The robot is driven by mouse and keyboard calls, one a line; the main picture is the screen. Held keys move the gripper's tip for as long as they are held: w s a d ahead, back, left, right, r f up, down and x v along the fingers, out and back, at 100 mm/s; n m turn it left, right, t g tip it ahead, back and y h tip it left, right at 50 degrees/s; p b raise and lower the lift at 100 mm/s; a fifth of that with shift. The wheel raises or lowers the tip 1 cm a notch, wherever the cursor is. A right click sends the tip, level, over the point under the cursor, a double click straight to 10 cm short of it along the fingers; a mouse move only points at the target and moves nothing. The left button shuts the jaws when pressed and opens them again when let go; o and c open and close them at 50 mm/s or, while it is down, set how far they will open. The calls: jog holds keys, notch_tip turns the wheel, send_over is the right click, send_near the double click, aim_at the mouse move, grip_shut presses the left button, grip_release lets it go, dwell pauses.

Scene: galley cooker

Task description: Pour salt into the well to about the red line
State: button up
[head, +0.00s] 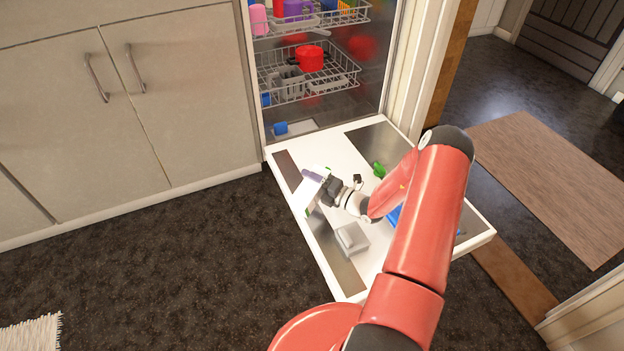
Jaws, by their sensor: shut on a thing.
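My gripper (321,187) is over the left part of the lowered white dishwasher door (335,160). It is shut on a small pale object with a purple-grey part (313,176), which may be the salt container; my gripper partly hides it, and its tilt is unclear. I cannot make out any salt flowing. A blue piece (280,128) sits on the tub floor at a light patch (298,129). I cannot tell whether the well is there, and no red line is visible.
A grey box (352,239), a green item (379,170) and a blue item (394,216) partly behind my arm are on the door. Wire racks (310,88) with a red pot (309,58) are above the tub floor.

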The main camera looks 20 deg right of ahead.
jog(key=shift+f+m, duration=0.55)
jog(key=shift+m, duration=0.25)
jog(key=shift+d+m+p, duration=0.1)
jog(key=shift+m+p, duration=0.35)
jog(key=shift+m, duration=0.75)
dwell(0.7)
jog(key=shift+f+n+b, duration=0.1)
jog(key=shift+n+b, duration=0.25)
jog(key=shift+n, duration=0.65)
jog(key=shift+b, duration=0.35)
